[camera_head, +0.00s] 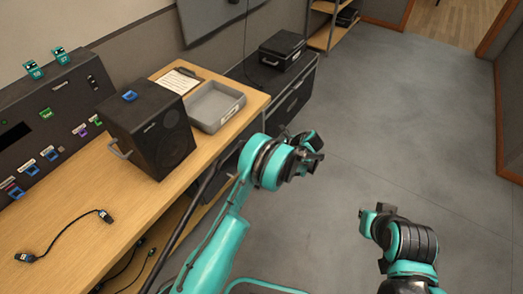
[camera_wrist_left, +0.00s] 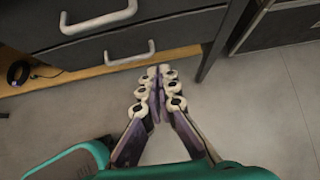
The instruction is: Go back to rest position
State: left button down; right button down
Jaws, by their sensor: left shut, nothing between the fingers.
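My left gripper (camera_head: 312,158) is over the floor just right of the wooden desk, clear of everything on it. In the left wrist view the left gripper (camera_wrist_left: 158,76) is shut, with its fingertips together and nothing between them. It points toward dark drawers (camera_wrist_left: 120,45) with light handles. My right arm is at the lower right of the head view, over open floor. Its end (camera_head: 375,216) is small and turned away, so I cannot tell the finger state.
A black speaker (camera_head: 150,130) and a grey tray (camera_head: 215,105) are on the wooden desk (camera_head: 75,195). A short cable (camera_head: 70,230) lies at its front. A black case (camera_head: 282,50) sits on the drawer unit behind. The grey floor (camera_head: 410,120) to the right is clear.

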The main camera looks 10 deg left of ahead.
pick_arm(q)
jog(key=shift+v, duration=1.05)
jog(key=s+a+r+n+h, duration=0.1)
jog(key=s+r+n, duration=0.2)
jog(key=r, duration=0.4)
jog(key=s+a+r+n+t+h, duration=0.1)
jog(key=s+a+r+n+h, duration=0.2)
jog(key=r, duration=0.4)
jog(key=s+r+n, duration=0.3)
jog(key=s+r, duration=0.1)
jog(key=r, duration=0.3)
jog(key=s+r+n+t+h, duration=0.1)
jog(key=s+n+h, duration=0.1)
jog(key=s+n, duration=0.4)
jog(key=s+r+n+t+h, duration=0.2)
jog(key=s+n, duration=0.5)
jog(key=s, duration=1)
jog(key=shift+s+a+r, duration=0.3)
jog(key=shift+a, duration=0.1)
